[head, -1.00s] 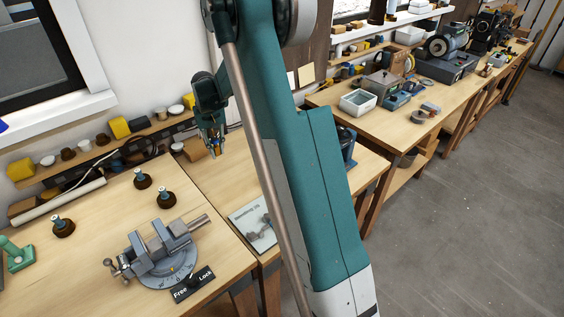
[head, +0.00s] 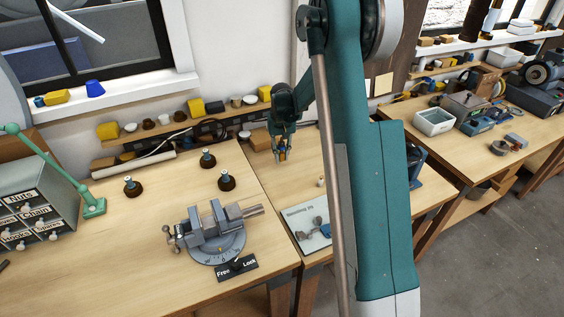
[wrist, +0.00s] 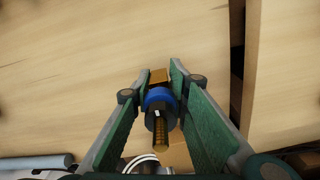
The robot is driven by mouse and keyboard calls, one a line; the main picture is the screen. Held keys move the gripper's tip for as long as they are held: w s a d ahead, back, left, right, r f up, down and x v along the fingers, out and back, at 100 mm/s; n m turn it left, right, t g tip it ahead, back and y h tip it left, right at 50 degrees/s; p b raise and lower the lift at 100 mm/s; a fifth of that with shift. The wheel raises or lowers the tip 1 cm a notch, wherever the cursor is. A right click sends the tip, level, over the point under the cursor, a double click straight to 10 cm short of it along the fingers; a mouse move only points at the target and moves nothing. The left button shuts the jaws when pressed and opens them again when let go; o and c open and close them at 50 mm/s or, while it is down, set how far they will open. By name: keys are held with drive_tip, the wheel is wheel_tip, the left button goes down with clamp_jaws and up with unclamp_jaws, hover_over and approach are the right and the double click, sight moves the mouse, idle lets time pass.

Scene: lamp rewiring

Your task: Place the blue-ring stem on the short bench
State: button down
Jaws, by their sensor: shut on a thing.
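My gripper (head: 282,156) is shut on the blue-ring stem (wrist: 159,98). In the wrist view the stem shows a blue ring, a dark collar and a threaded brass rod between the green fingers. In the head view it is a small brass and blue spot at the fingertips, held over the back part of the short bench (head: 310,172). The gap between stem and bench top cannot be judged. Part of this bench is hidden behind my arm.
A vise (head: 217,233) with a Free/Lock plate stands on the left bench (head: 110,265). Several dark round bases with pegs (head: 226,181) stand behind it. A mounting plate (head: 307,224) with metal parts lies on the short bench's front. Its left back area looks clear.

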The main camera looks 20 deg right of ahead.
sight(281, 161)
drive_tip(key=shift+f, duration=0.1)
drive_tip(key=shift+f, duration=1.75)
drive_tip(key=shift+f, duration=0.1)
drive_tip(key=c, duration=2.2)
unclamp_jaws()
wheel_tip(281, 161, up, 12)
drive_tip(key=shift+r, duration=0.15)
drive_tip(key=shift+s+r, duration=0.1)
